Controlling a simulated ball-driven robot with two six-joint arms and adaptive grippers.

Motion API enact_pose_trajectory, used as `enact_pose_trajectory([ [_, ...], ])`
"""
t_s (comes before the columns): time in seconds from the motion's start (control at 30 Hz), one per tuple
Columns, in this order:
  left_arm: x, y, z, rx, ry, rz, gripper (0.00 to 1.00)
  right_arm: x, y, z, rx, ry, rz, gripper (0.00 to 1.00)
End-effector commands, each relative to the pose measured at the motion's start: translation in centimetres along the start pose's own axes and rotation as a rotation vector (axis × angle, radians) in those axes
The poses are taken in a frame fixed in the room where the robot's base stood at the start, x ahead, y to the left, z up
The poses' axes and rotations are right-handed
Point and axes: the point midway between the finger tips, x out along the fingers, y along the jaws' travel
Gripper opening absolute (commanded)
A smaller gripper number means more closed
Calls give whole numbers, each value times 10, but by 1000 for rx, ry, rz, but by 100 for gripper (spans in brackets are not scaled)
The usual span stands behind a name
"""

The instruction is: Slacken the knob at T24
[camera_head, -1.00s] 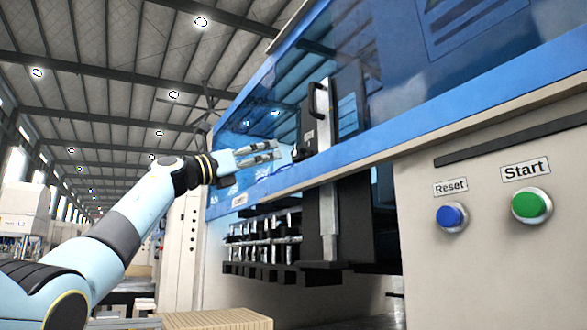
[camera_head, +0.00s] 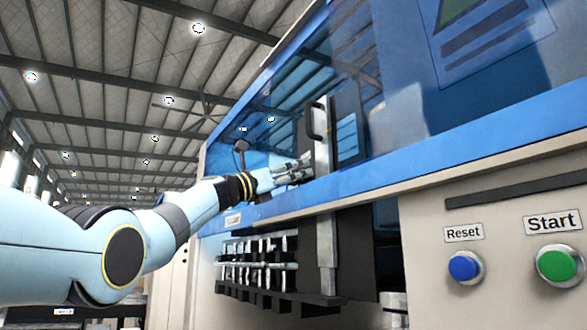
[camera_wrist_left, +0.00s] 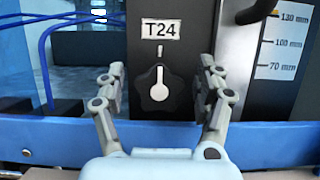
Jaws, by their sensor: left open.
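The black star-shaped knob (camera_wrist_left: 158,92) sits on a dark panel under the T24 label (camera_wrist_left: 160,29) in the left wrist view. Its white pointer is upright, in line with a white tick above it. My left gripper (camera_wrist_left: 160,88) is open, with one finger on each side of the knob and a gap showing on both sides. In the head view my left gripper (camera_head: 300,168) reaches to the machine's blue-framed front near the upright post, and the knob is hidden there. My right gripper does not show.
A blue frame rail (camera_wrist_left: 60,134) runs below the knob. A black handle (camera_head: 311,122) stands on the machine's post. A millimetre scale (camera_wrist_left: 284,45) is to the right. Blue Reset (camera_head: 465,267) and green Start (camera_head: 560,265) buttons are at the right. Blue cables (camera_wrist_left: 45,60) hang left.

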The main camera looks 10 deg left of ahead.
Motion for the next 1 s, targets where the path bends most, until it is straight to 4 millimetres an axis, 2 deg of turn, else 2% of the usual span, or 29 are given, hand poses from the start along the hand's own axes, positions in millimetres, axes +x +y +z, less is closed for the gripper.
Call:
enact_pose_trajectory([
  [0.27, 2, 0, -2, -1, 1, 0, 70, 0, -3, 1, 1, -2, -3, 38],
  [0.37, 1, 0, -1, -1, 1, 0, 60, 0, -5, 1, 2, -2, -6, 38],
  [0.7, 1, 0, -1, -1, 1, 0, 16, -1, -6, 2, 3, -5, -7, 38],
  [1.0, 2, 0, -2, -35, 2, 14, 13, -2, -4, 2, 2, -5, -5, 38],
])
